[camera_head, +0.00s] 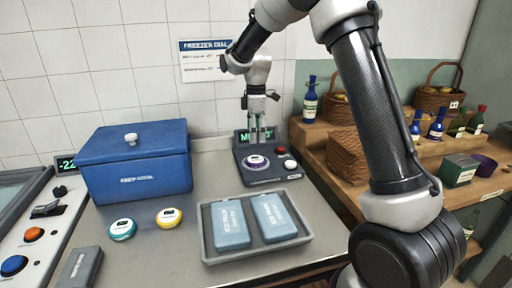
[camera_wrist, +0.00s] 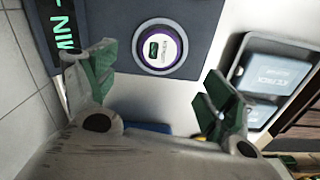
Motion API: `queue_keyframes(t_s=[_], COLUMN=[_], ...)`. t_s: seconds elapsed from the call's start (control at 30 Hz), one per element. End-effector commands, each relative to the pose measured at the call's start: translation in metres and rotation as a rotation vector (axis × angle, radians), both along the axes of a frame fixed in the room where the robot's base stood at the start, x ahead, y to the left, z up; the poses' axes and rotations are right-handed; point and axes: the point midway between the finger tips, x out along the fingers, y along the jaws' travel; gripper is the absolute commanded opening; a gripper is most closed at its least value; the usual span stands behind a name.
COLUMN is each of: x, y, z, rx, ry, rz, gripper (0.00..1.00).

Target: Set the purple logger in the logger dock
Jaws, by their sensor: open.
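The purple logger (camera_head: 256,162) is a round puck with a purple rim, a white face and a small green display. It lies face up on the dark dock unit (camera_head: 243,177) at the back of the counter; whether it is fully seated I cannot tell. In the wrist view the logger (camera_wrist: 160,48) shows whole on the dark plate (camera_wrist: 112,20), beyond my fingertips. My gripper (camera_head: 262,138) points down above the unit, behind the logger in the head view. Its green-padded fingers (camera_wrist: 155,90) are apart with nothing between them.
A red button (camera_head: 281,150) and a white knob (camera_head: 290,164) sit on the unit's right side. A grey tray (camera_head: 258,252) with two ice packs stands in front. Teal (camera_head: 122,229) and yellow (camera_head: 168,217) loggers lie left, near a blue cooler (camera_head: 135,170). Bottles and baskets stand right.

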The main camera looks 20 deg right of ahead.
Motion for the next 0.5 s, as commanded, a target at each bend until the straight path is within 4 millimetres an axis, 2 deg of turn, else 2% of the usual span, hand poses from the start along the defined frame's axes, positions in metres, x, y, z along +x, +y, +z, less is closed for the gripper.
queue_keyframes(t_s=[0.1,0.37,0.47,0.5], x=[0.000,-0.002,-0.015,-0.025], y=[0.000,-0.002,-0.012,-0.020], z=[0.016,0.027,0.044,0.056], rx=[0.001,0.001,0.006,0.011], ry=[-0.001,-0.002,-0.021,-0.034], rz=[0.000,-0.008,-0.068,-0.114], gripper=[0.84,0.84,0.84,0.84])
